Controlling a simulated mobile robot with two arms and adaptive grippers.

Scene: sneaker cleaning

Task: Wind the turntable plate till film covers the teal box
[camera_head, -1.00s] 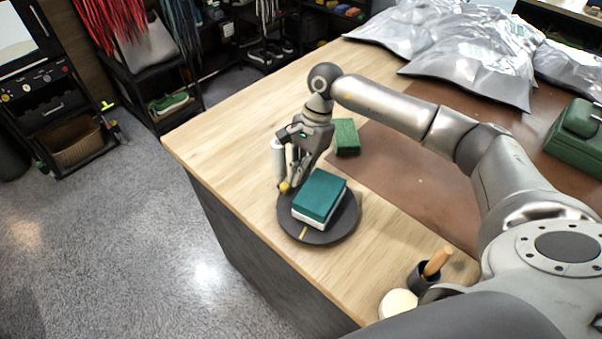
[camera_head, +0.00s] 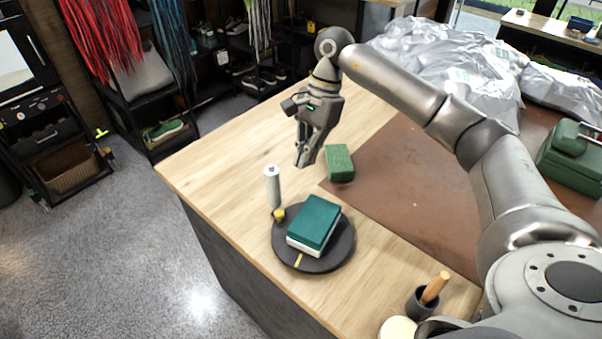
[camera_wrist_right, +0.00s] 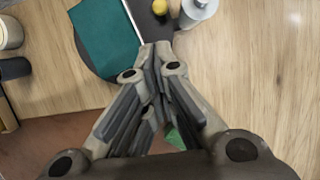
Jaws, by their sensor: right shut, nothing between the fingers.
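The round dark turntable plate (camera_head: 335,254) sits on the wooden table near its left front edge. A teal-topped box (camera_head: 316,221) with a white lower part lies on the plate. A yellow knob (camera_head: 279,214) stands at the plate's far left rim, and a yellow mark shows on the near rim. A white film roll (camera_head: 272,186) stands upright beside the plate. I cannot make out film over the box. My right gripper (camera_head: 303,163) is shut and empty, raised above the table beyond the roll; its closed fingers also show in the right wrist view (camera_wrist_right: 155,50). My left gripper is out of view.
A green block (camera_head: 340,162) lies behind the plate at the edge of a brown mat (camera_head: 410,190). A dark cup (camera_head: 420,303) with a wooden handle stands front right. Silver bags (camera_head: 450,65) and a green case (camera_head: 572,155) lie farther back.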

